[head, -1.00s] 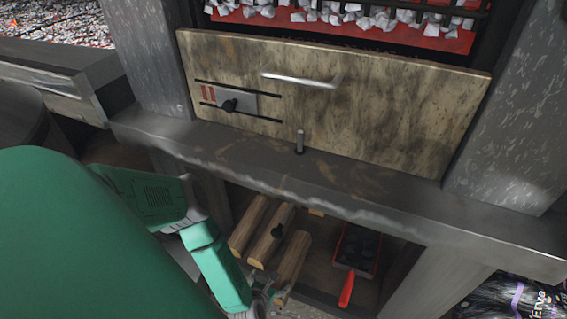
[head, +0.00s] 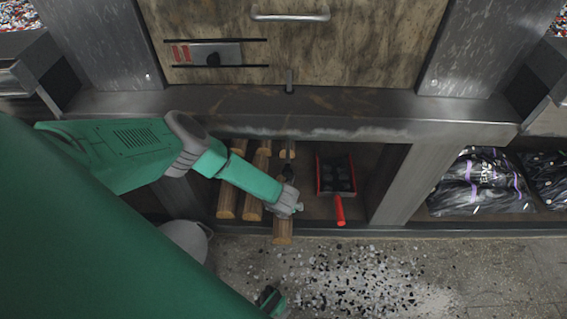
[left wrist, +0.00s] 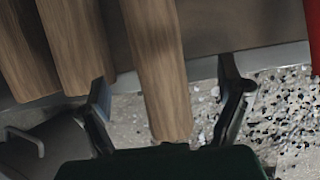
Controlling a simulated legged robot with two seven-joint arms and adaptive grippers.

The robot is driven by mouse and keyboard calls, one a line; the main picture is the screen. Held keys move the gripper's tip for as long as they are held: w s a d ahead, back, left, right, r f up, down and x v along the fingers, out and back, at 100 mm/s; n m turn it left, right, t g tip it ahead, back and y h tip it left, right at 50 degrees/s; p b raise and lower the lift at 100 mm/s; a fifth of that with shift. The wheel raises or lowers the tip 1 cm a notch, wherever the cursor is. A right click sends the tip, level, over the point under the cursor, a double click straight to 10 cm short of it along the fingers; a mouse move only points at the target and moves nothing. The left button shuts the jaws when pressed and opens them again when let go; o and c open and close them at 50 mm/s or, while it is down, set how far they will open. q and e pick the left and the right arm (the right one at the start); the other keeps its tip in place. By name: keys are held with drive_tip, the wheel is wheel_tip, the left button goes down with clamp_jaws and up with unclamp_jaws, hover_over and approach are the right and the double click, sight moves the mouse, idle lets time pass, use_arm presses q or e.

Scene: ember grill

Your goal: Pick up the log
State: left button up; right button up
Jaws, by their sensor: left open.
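Three wooden logs lie side by side on the low shelf under the grill. The right-hand log (head: 283,232) sticks out past the shelf's front edge, and it also shows in the left wrist view (left wrist: 160,65). The middle log (head: 252,205) and the left log (head: 227,203) lie to its left. My left gripper (head: 288,190) is over the right-hand log and hides part of it. In the left wrist view my left gripper (left wrist: 167,98) is open, with one finger on each side of this log and a gap on both sides. My right gripper is not in view.
A tray (head: 335,175) with a red handle stands right of the logs. A shelf post (head: 400,185) and dark bags (head: 475,185) are farther right. A grey bucket (head: 187,238) stands at lower left. The grill ledge (head: 330,112) is above. The speckled floor (head: 400,285) in front is open.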

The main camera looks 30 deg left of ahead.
use_arm(q)
drive_tip(key=b+x, duration=0.1)
drive_tip(key=x, duration=0.3)
drive_tip(key=shift+a+b, duration=0.25)
drive_tip(key=shift+b, duration=0.1)
drive_tip(key=b+x, duration=0.3)
drive_tip(key=x, duration=0.1)
drive_tip(key=shift+b, duration=0.3)
drive_tip(key=shift+w+a+f, duration=0.1)
drive_tip(key=shift+w+f, duration=0.1)
drive_tip(key=shift+r, duration=0.1)
drive_tip(key=c, duration=1.8)
